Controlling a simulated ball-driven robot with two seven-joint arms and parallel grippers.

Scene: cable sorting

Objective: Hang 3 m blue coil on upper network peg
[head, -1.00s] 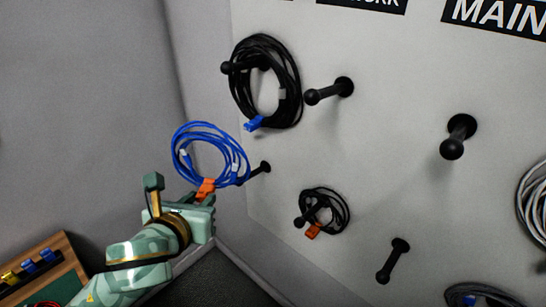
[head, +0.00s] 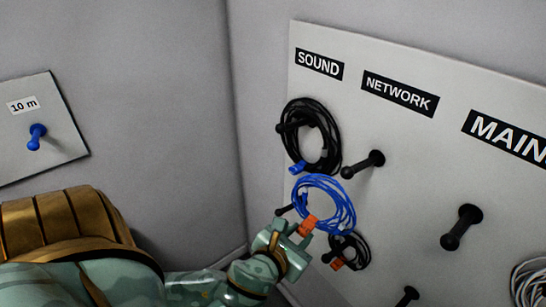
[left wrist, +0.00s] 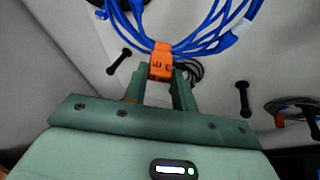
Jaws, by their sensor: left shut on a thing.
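In the left wrist view the coil (left wrist: 205,42) fills the top, with the tag (left wrist: 161,62) between the fingers (left wrist: 160,88); the tag seems to read 3 m. The upper network peg (head: 364,163), black and ball-tipped, is bare under the NETWORK label (head: 400,93). In the head view it shows just above and right of the coil, apart from it. My right gripper is out of view.
A black coil (head: 290,125) with a blue tag hangs on the upper sound peg, close to the blue coil. A smaller black coil (head: 361,250) hangs below, partly hidden. A bare mains peg (head: 462,226) stands right. A wall panel (head: 65,115) with a blue peg is at left.

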